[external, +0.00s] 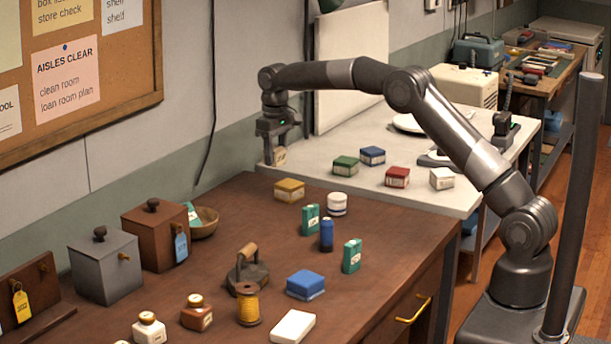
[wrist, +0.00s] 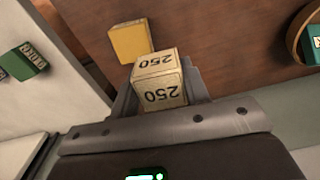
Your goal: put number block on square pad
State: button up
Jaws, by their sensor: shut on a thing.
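My gripper (external: 270,150) is shut on a small pale number block (external: 280,156) marked 250. It holds the block in the air above the seam between the brown table and the white table. In the wrist view the block (wrist: 160,80) sits between the fingers, its 250 faces showing. A low blue square-looking pad (external: 305,283) lies on the brown table, well in front of the gripper. A flat white piece (external: 293,327) lies nearer the front edge and looks more oblong. I cannot tell for certain which is the square pad.
A yellow box (external: 289,190) stands on the brown table near the gripper; it also shows in the wrist view (wrist: 130,42). A blue bottle (external: 326,235), white jar (external: 337,205), iron (external: 247,270) and yellow spool (external: 248,305) stand around the blue pad. Several small boxes stand on the white table (external: 300,166).

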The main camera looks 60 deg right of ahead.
jog(key=s+a+r, duration=0.3)
jog(key=s+a, duration=0.2)
jog(key=a, duration=0.5)
jog(key=s+a+r+n, duration=0.1)
jog(key=s+a, duration=0.7)
jog(key=s, duration=0.5)
jog(key=s+a, duration=0.8)
jog(key=s, duration=0.6)
send_over(308, 278)
notch_tip(308, 278, down, 7)
jog(key=shift+r, duration=0.1)
jog(key=shift+f, duration=2.05)
jog(key=o, duration=0.5)
jog(key=shift+f, duration=0.15)
jog(key=o, duration=0.5)
jog(key=shift+c, duration=0.2)
